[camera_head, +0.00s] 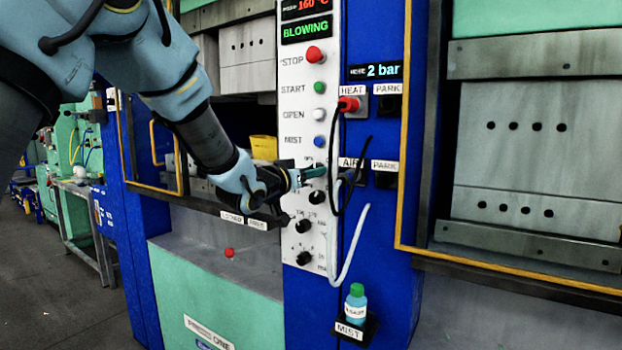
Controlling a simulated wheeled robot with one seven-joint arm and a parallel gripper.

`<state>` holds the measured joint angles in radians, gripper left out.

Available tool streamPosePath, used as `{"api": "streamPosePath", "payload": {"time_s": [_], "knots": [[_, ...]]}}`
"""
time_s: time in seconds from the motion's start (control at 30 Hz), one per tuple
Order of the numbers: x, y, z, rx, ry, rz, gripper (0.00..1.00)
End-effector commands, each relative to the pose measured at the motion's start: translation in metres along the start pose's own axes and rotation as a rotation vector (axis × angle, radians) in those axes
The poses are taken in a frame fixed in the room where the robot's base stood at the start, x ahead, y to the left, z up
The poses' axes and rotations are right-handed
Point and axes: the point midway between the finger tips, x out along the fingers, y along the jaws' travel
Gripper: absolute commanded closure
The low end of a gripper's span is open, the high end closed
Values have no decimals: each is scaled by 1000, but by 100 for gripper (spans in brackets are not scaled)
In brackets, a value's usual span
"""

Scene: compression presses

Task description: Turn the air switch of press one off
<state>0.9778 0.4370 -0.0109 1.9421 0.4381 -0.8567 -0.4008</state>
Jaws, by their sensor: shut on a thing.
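Press one (215,290) has a green lower front with a plate that ends in "ONE". Its white control panel (290,130) carries STOP, START, OPEN and MIST buttons, with black knobs below. My gripper (314,172) reaches in from the left and is shut at the panel, just below the blue MIST button (319,142). It is on the switch there, which appears to be the air switch; my fingers hide most of it, its label and its setting. The display (306,30) above reads "BLOWING" in green.
A black knob (317,197) sits close below my gripper, with two more lower down. Right of it, a red plug (348,104) sits in HEAT, and a black cable and pale hose (350,245) hang near AIR. A MIST bottle (355,303) stands below.

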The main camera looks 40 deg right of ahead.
Motion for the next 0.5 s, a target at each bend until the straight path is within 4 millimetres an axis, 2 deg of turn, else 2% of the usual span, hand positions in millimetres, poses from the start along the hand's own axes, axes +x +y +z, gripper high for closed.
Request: {"api": "streamPosePath", "payload": {"time_s": [0.5], "knots": [[0,-2,1,-462,-1,-2,100]]}}
